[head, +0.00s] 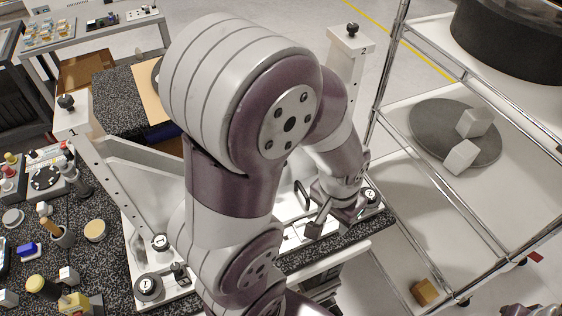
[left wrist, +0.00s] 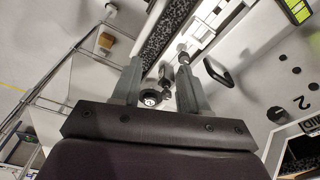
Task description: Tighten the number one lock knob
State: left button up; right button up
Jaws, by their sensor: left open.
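The white mirror fixture (head: 128,222) has a post marked 1 (head: 72,118) at left and a post marked 2 (head: 349,50) at right, each topped by a black knob. My left gripper (head: 335,218) is open and empty near the right-end knob. In the left wrist view a capped knob (left wrist: 151,97) shows between the open fingers (left wrist: 160,68), apparently untouched.
My left arm hides the middle of the fixture. A wire rack (head: 400,130) with a grey disc (head: 425,125) and white blocks (head: 460,157) stands close on the right.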

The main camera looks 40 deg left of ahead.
aim_at(149, 286)
jog(key=u, duration=1.8)
jog(key=k+j, duration=0.15)
jog(key=k, duration=0.4)
jog(key=j+z, duration=0.05)
